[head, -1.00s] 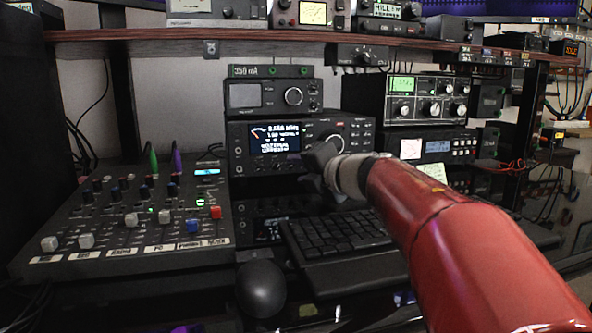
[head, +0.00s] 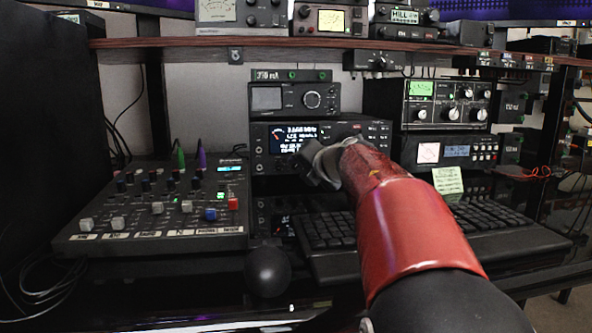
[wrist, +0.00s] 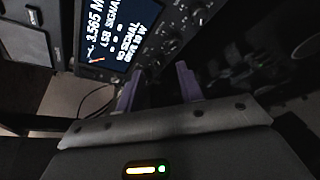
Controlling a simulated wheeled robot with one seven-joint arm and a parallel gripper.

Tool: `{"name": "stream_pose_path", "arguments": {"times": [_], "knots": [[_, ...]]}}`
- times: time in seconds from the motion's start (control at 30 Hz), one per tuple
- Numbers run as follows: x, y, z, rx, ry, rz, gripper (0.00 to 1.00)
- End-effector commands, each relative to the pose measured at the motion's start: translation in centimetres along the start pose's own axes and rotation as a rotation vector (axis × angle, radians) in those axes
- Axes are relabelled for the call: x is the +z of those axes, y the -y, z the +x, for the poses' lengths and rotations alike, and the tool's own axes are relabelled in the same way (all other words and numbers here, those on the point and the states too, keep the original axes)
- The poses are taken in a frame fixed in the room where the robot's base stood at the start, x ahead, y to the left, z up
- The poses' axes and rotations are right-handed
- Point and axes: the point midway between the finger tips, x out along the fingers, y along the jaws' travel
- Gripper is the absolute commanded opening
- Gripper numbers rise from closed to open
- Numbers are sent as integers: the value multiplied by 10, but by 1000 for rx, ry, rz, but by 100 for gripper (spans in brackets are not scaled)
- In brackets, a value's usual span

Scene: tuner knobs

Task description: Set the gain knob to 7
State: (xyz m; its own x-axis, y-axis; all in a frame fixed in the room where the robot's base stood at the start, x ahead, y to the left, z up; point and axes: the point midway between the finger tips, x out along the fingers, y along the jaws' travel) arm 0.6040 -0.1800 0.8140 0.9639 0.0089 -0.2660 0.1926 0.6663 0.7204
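A black radio (head: 262,160) with a lit display (head: 291,138) stands under the shelf at the middle of the head view. My gripper (head: 316,152) is in front of its right half, just below and right of the display, hiding part of the panel. In the wrist view two purple fingers stand apart with nothing between them, so my gripper (wrist: 158,85) is open. The display (wrist: 118,30) is tilted beyond the fingers, with small knobs (wrist: 168,47) beside it and a larger knob (wrist: 199,14) at the upper right. I cannot read which knob is gain, or its setting.
A mixer (head: 150,215) with coloured buttons is at the left. Another radio (head: 312,99) sits above, more equipment (head: 446,104) to the right. A wooden shelf (head: 200,42) runs overhead.

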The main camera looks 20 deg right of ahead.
Motion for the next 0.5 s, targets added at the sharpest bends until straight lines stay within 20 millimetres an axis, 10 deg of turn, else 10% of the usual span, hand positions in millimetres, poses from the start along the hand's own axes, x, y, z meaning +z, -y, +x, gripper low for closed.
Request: {"name": "stream_pose_path", "arguments": {"times": [0.5], "knots": [[0, -1, 24, 1, 0, -1, 37]]}}
